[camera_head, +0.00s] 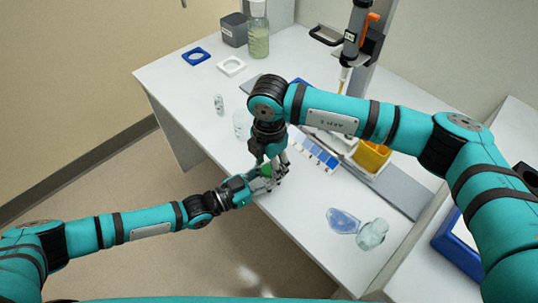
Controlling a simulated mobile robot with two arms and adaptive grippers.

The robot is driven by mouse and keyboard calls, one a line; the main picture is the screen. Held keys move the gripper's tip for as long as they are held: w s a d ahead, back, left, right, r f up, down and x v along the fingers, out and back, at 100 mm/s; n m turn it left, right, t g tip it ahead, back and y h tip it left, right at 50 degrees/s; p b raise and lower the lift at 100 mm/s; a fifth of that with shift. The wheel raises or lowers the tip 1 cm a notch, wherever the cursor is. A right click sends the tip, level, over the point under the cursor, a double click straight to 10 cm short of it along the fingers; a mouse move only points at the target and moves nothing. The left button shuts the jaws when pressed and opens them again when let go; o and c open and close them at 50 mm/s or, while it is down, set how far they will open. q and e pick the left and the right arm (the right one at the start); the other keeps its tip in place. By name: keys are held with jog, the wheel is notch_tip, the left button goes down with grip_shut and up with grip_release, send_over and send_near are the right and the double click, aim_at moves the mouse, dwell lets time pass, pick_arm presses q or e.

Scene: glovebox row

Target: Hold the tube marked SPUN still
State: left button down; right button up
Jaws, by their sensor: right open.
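My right gripper (276,174) points down over the front edge of the white bench. It is open, its fingers around or just beside a small green piece (265,170) that may be a tube's cap. My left gripper (262,182) reaches in from the left right below it, at the bench edge. The two grippers overlap in the picture, so I cannot tell whether the left one is shut on something. A small clear vial with a label (219,105) stands on the bench to the left. No SPUN marking is readable.
A yellow container (371,156), a blue dish (343,221) and a glass jar (372,235) are right.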

jog(key=shift+f, duration=0.2)
jog(key=shift+c, duration=0.3)
grip_shut()
jog(key=shift+o, duration=0.5)
grip_release()
notch_tip(320, 180, up, 8)
jog(key=shift+f, duration=0.1)
jog(key=shift+c, duration=0.2)
jog(key=shift+s+a+f, duration=0.1)
jog(key=shift+f, duration=3.8)
